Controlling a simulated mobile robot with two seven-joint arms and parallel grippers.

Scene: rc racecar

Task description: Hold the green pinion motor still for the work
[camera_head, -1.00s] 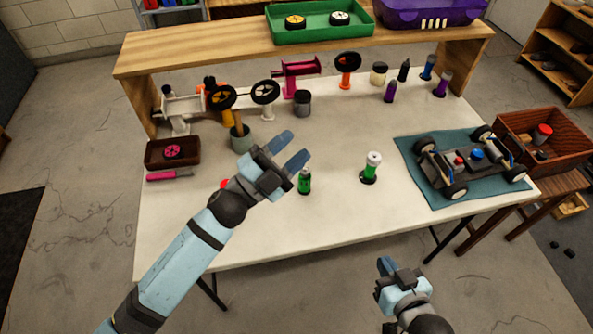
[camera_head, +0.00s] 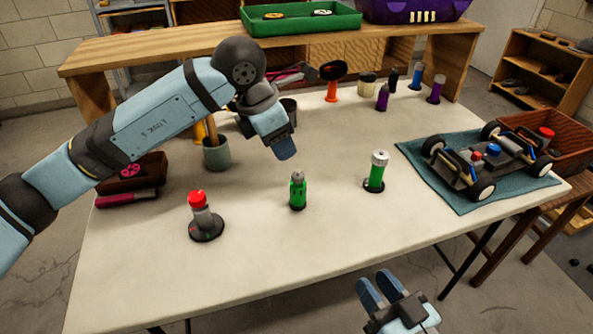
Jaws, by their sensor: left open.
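Two green upright items stand on the white table. One is a small green cylinder with a grey tip (camera_head: 298,190) near the middle. The other is a green cylinder with a silver top (camera_head: 376,172) on a dark round base, to its right. I cannot tell for sure which is the green pinion motor. My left gripper (camera_head: 285,152) is open, fingers pointing down, above and behind the middle green cylinder, apart from it and empty. One finger mostly hides the other. My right gripper (camera_head: 381,290) is open and empty in front of the table's near edge.
A grey piece with a red top (camera_head: 201,215) stands on a dark base at front left. A grey-green cup (camera_head: 216,153) stands behind it. The car chassis (camera_head: 482,160) rests on a teal mat (camera_head: 425,168) at right. The front middle of the table is clear.

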